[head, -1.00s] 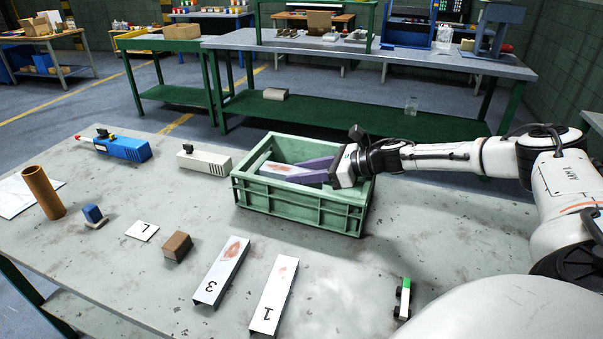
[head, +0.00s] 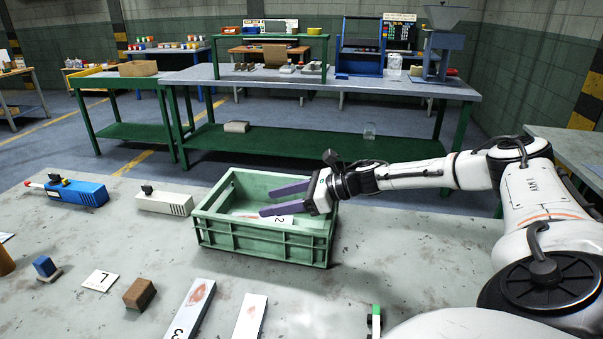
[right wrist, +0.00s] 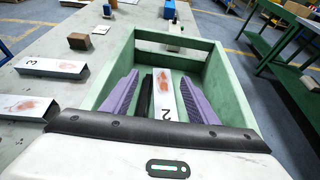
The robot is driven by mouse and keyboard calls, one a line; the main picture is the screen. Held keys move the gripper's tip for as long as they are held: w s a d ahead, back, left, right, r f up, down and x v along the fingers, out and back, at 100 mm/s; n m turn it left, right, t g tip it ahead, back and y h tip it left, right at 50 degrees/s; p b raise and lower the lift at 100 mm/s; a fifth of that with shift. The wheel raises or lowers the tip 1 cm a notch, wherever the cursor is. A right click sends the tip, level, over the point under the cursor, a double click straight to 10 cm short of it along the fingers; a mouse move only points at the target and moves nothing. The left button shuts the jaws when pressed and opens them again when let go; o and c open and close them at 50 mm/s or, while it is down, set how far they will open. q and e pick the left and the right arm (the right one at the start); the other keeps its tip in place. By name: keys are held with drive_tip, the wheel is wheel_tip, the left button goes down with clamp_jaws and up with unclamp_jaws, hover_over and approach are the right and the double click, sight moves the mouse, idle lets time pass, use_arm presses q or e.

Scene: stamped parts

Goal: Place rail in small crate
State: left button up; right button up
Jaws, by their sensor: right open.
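A white rail marked 2 (head: 279,219), with a reddish patch, lies inside the small green crate (head: 265,245). It also shows in the right wrist view (right wrist: 164,98), running lengthwise in the crate beside a dark strip. My right gripper (head: 285,198) is over the crate, its purple fingers spread wide. In the right wrist view the fingers stand on either side of the rail, apart from it. Part of the rail is hidden behind the crate's front wall and a finger. My left gripper is not in view.
Rails marked 3 (head: 190,310) and 1 (head: 250,319) lie on the table in front of the crate. A brown block (head: 139,294), a card marked 7 (head: 99,280) and a white device (head: 164,202) are left of it.

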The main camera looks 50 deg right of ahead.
drive_tip(key=b+v, duration=0.1)
drive_tip(key=v, duration=0.7)
drive_tip(key=shift+s+b, duration=0.15)
drive_tip(key=shift+b, duration=0.25)
